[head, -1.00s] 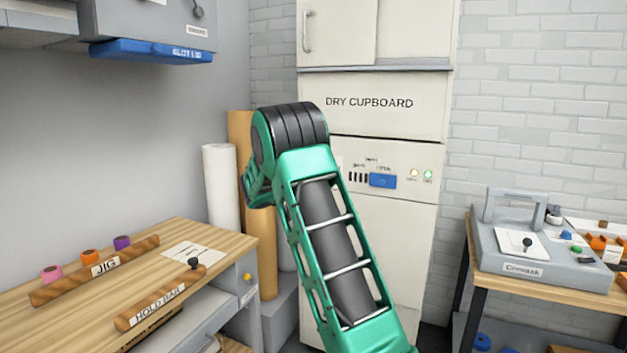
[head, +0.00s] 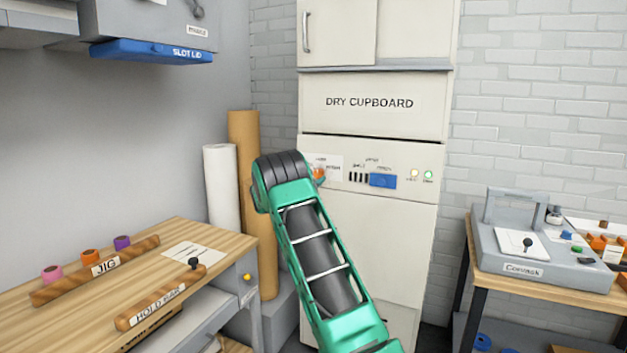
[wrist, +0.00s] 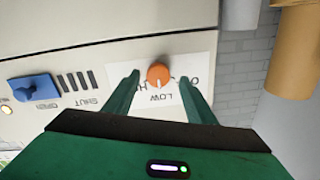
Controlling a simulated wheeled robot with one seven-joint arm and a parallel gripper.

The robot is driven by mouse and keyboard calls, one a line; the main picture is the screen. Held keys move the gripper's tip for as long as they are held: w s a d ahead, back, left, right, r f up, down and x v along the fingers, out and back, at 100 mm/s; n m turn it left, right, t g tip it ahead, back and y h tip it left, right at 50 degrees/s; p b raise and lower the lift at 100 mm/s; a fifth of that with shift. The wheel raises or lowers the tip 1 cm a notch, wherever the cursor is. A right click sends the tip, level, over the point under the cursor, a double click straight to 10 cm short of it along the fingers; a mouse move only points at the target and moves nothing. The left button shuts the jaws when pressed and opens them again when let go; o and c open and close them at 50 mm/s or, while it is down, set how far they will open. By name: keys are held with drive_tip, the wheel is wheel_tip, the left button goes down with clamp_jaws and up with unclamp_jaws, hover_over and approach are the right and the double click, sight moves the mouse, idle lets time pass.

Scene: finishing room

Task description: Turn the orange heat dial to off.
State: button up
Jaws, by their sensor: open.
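The orange heat dial (wrist: 158,74) is on the cupboard's front panel, over a white label (wrist: 172,99). LOW reads upside down in the wrist view; the other label words are partly covered. A pale mark on the dial faces the LOW side in that view. My gripper (wrist: 160,77) is open, its two green fingers on either side of the dial, with gaps visible between them and the dial. In the head view a bit of the dial (head: 318,173) shows beside my arm, which hides my gripper.
A blue slider (head: 383,181) marked OPEN and SHUT sits right of the dial, with two small lamps (head: 421,174) beyond. Paper rolls (head: 221,185) stand left of the cupboard. A wooden bench (head: 200,240) is at left, another table (head: 545,285) at right.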

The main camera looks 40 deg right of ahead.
drive_tip(key=shift+x, duration=1.05)
drive_tip(key=c, duration=1.1)
drive_tip(key=shift+o, duration=0.2)
drive_tip(key=shift+w+r, duration=0.1)
drive_tip(key=shift+r, duration=0.05)
